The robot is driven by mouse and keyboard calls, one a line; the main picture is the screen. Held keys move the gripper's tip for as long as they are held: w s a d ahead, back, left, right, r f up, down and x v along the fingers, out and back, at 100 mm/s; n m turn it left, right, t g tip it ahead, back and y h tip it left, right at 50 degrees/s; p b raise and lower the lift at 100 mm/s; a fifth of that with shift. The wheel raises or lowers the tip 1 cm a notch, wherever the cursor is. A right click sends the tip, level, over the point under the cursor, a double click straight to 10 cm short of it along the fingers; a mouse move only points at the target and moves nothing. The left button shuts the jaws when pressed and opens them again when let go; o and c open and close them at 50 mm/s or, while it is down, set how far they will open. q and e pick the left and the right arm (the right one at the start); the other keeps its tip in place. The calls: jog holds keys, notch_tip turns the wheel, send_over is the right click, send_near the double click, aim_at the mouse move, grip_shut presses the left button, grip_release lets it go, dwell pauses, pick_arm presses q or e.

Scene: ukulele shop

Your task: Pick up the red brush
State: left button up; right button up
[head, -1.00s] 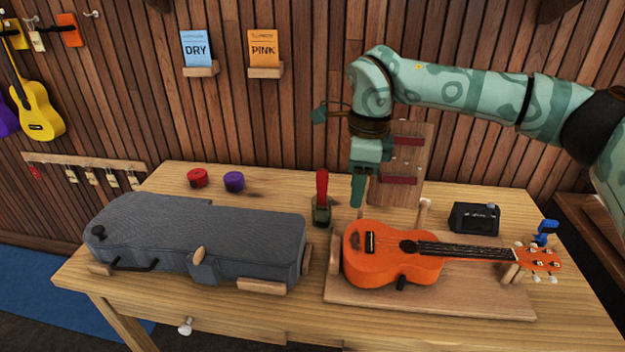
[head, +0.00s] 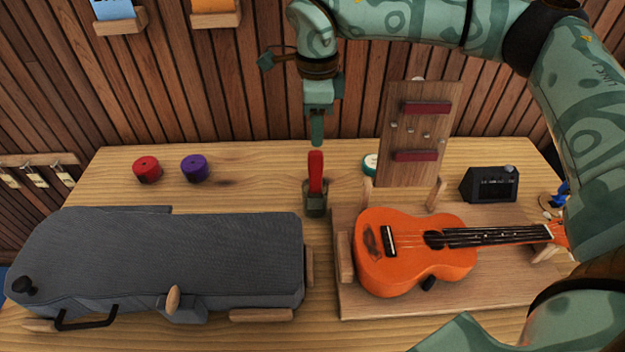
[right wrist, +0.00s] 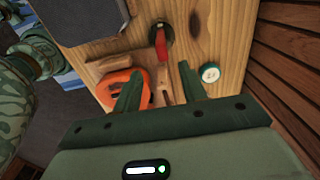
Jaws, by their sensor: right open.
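The red brush (head: 315,170) stands upright, its red handle up, in a small dark green holder (head: 315,204) on the table, left of the orange ukulele. Its lower end is hidden in the holder. It also shows near the top of the right wrist view (right wrist: 161,42). My right gripper (head: 317,131) points down just above the top of the handle in the head view, apart from it as far as I can tell. In the right wrist view its two fingers (right wrist: 160,88) are spread with nothing between them. My left gripper is not in view.
The orange ukulele (head: 373,275) lies on a wooden cradle board (head: 430,299) to the right. An upright wooden panel (head: 391,132) stands behind it. A grey case (head: 200,255) fills the left. Red (head: 147,169) and purple (head: 195,168) round items sit behind it.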

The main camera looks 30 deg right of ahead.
aim_at(315, 152)
notch_tip(315, 152, down, 5)
jog(key=shift+w+b, duration=0.15)
jog(key=shift+b, duration=0.3)
jog(key=shift+f, duration=0.15)
notch_tip(315, 152, down, 5)
jog(key=shift+w+f+b, duration=0.15)
jog(key=shift+b, duration=0.85)
grip_shut()
